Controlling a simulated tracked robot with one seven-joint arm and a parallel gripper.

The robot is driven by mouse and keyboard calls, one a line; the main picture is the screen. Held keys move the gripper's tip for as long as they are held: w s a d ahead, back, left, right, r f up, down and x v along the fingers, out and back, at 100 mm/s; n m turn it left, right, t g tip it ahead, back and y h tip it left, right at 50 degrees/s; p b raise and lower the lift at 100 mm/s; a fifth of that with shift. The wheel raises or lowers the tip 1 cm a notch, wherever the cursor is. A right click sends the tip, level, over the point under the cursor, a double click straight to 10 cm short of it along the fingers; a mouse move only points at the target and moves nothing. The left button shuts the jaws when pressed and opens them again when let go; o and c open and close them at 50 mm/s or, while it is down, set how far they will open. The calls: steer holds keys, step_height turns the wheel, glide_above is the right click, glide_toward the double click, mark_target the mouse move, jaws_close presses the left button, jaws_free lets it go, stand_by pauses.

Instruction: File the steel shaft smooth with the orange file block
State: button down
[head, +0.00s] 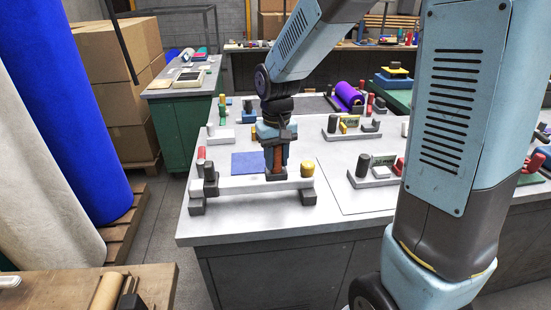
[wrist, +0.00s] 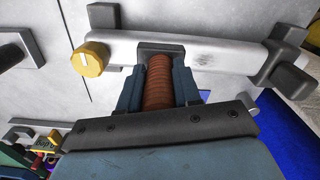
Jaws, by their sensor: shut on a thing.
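The pale steel shaft (head: 240,186) lies level across dark supports near the front left of the grey table. In the wrist view the shaft (wrist: 235,55) shows a dark scuffed patch right of the file block. My gripper (head: 277,160) points down over the shaft, right of its middle. In the wrist view my gripper (wrist: 160,92) is shut on the ribbed orange-brown handle of the file block (wrist: 160,75). The block's dark foot is at the shaft and overlaps it in view; I cannot tell whether they touch. The fingers hide the handle's sides.
A yellow knob (head: 307,168) stands at the shaft's right end; a red-topped post (head: 201,154) is near its left end. A blue sheet (head: 247,163) lies behind the shaft. Small fixtures (head: 372,170) stand to the right. The table's front strip is clear.

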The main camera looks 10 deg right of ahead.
steer(key=shift+s+a+f, duration=0.1)
steer(key=shift+d, duration=0.2)
steer(key=shift+r, duration=0.9)
steer(key=shift+r, duration=2.45)
steer(key=a, duration=0.8)
steer(key=shift+w+f, duration=0.25)
steer(key=shift+f, duration=0.05)
